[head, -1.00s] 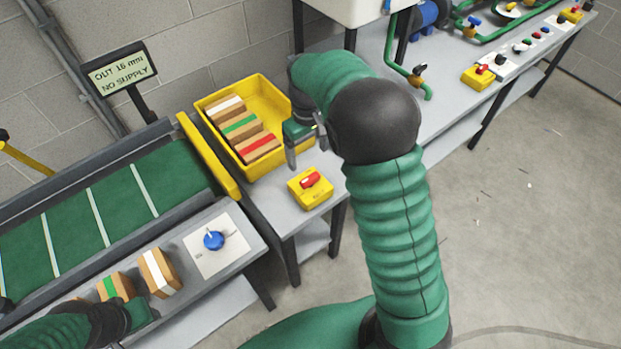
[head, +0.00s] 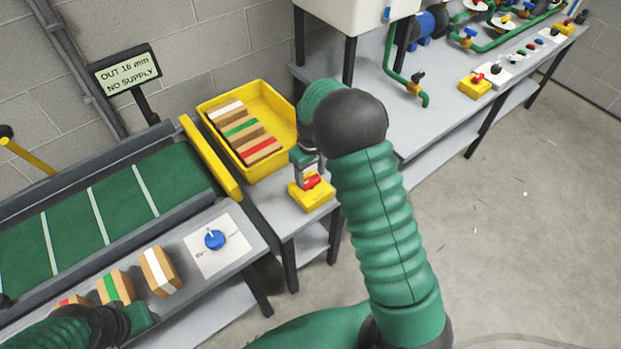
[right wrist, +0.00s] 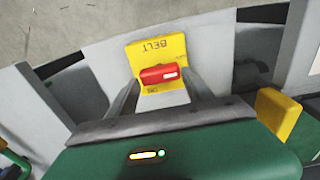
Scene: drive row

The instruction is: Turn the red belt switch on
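The red belt switch (head: 313,182) is a short red handle with a white mark. It sits on a yellow box (head: 318,199) at the front corner of the small grey table. In the right wrist view the red handle (right wrist: 158,74) lies crosswise on the yellow box (right wrist: 170,50), which is lettered BELT upside down. My right gripper (head: 309,174) is over the box from above. Its fingers (right wrist: 161,82) are apart, one toward each end of the handle; I cannot tell if they touch it. My left gripper (head: 143,314) is low at the left, its fingers unclear.
A yellow bin (head: 283,105) with several striped cartons stands behind the switch. At left are a green conveyor (head: 110,205), a blue knob (head: 214,240) and cartons (head: 160,271). A sign (head: 125,73) reads "OUT 16 mm NO SUPPLY". Another yellow switch box (head: 474,88) is at right.

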